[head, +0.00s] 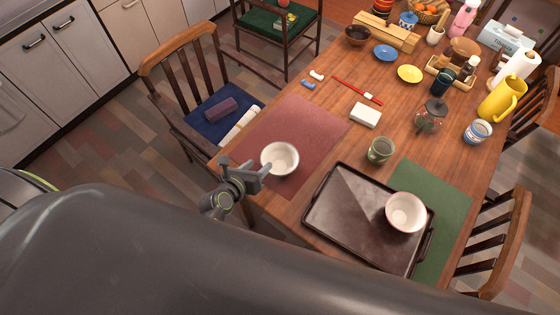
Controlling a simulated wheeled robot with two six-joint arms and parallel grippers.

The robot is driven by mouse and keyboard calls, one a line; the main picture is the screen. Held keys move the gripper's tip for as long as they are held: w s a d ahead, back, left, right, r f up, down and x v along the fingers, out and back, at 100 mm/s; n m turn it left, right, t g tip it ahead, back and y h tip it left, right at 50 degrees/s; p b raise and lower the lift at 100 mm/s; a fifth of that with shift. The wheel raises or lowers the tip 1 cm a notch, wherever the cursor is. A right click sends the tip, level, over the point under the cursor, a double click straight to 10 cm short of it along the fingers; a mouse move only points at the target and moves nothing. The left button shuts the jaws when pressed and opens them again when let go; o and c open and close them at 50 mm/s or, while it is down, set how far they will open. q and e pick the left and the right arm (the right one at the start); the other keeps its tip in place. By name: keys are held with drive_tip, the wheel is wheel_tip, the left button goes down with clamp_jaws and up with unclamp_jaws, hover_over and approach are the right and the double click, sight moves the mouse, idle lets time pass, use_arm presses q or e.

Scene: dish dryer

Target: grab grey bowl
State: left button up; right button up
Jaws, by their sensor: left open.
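A pale grey-white bowl (279,158) stands upright on the maroon placemat near the table's left edge. My left gripper (245,165) is open and empty at the table's left edge, just left of this bowl. One finger overlaps or lies very close to the bowl's left rim in the picture; I cannot tell whether it touches. A second pale bowl (406,212), with a pinkish rim, stands on the dark tray (345,215). My right gripper is not in view.
A green cup (380,150), a white block (365,115) and a glass jar (431,115) stand right of the maroon placemat (310,120). A yellow pitcher (500,98) and many dishes fill the far end. A wooden chair (180,65) stands by the left edge.

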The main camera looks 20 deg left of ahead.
sight(263, 161)
use_arm(q)
drive_tip(key=shift+x, duration=3.35)
drive_tip(key=shift+r, duration=0.15)
clamp_jaws()
